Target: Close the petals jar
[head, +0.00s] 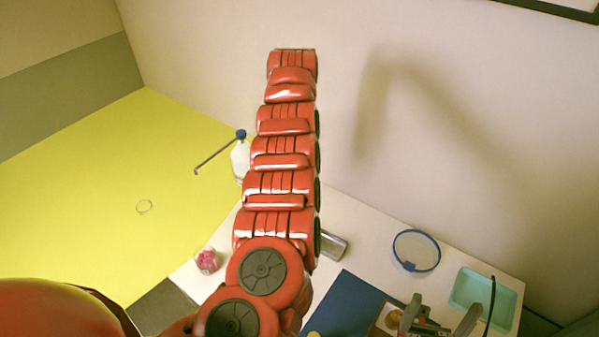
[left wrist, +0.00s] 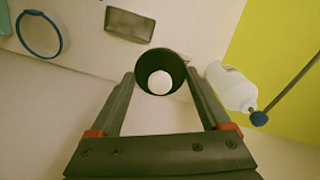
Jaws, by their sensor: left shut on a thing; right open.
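The petals jar (head: 207,261), small and clear with pink contents, stands on the white table left of my red arm in the head view. I cannot tell whether a lid is on it. My left gripper (left wrist: 161,74) is shut on a dark round hollow thing (left wrist: 144,66) with a pale disc inside, seen end-on; I cannot tell whether it is a lid. The head view does not show that gripper. My right gripper (head: 438,318) is open at the bottom right of the head view, fingers apart.
A white bottle with a blue cap (head: 241,135) stands behind my arm.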

